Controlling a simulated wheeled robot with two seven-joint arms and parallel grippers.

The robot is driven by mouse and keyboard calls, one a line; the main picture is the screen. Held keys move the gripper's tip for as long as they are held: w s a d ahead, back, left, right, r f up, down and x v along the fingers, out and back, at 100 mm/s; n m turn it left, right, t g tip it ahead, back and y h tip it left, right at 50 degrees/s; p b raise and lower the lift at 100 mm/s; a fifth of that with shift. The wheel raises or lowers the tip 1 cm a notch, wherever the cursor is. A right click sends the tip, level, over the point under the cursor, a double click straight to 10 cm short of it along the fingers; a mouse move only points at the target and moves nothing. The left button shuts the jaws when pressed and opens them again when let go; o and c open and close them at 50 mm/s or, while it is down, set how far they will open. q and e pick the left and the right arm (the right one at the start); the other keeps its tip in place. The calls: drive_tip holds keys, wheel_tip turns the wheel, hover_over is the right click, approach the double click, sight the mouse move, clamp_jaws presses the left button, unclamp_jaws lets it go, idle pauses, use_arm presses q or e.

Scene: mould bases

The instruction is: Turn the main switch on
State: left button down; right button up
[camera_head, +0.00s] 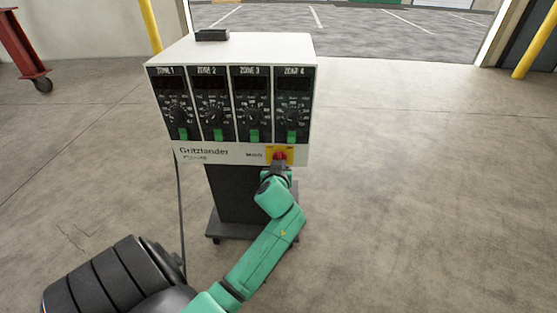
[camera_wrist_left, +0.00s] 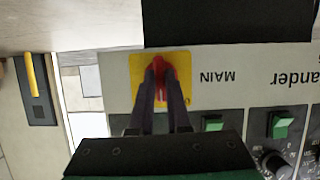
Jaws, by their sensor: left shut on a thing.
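The main switch is a red knob (camera_head: 279,155) on a yellow plate (camera_head: 268,149) at the lower right of the white control cabinet's front, beside the word MAIN. My left gripper (camera_head: 279,166) reaches it from below and in front in the head view. In the left wrist view, which shows the panel upside down, the two dark fingers (camera_wrist_left: 160,78) close on the red knob (camera_wrist_left: 169,66) over the yellow plate (camera_wrist_left: 136,92). My right gripper is in neither view.
The cabinet (camera_head: 236,50) has several zone panels with dials and green switches (camera_head: 254,135), and stands on a dark wheeled base (camera_head: 233,228). A black box (camera_head: 212,35) lies on top. A cable (camera_head: 179,210) hangs at its left. The floor to the right is clear.

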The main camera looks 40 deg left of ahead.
use_arm(q)
drive_tip(key=m+g+y, duration=0.1)
drive_tip(key=m+y, duration=0.1)
drive_tip(key=m, duration=0.1)
drive_tip(key=m+y, duration=0.1)
drive_tip(key=m, duration=0.2)
drive_tip(key=shift+w+d+g+y, duration=0.15)
drive_tip(key=shift+d+g+y, duration=0.05)
drive_tip(key=shift+g+y, duration=0.2)
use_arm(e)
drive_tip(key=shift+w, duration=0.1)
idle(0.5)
use_arm(q)
drive_tip(key=c, duration=0.9)
unclamp_jaws()
